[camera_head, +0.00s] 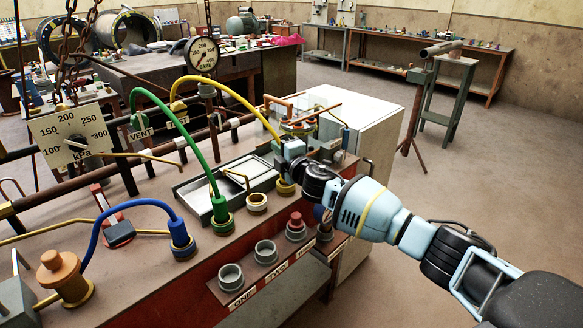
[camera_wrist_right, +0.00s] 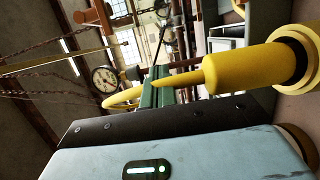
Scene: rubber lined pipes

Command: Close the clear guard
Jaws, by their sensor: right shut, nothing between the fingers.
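My right gripper (camera_head: 284,150) is shut and empty, at the right end of the bench beside the yellow hose's end fitting (camera_head: 285,186). The gripper hides part of that fitting. In the right wrist view a yellow hose plug (camera_wrist_right: 225,68) is close to the gripper body. My left gripper is not in view.
A green hose (camera_head: 195,130), a yellow hose (camera_head: 235,86) and a blue hose (camera_head: 125,207) arch over the bench. Grey sockets (camera_head: 231,277) line its front edge. A pressure gauge (camera_head: 203,54) stands behind.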

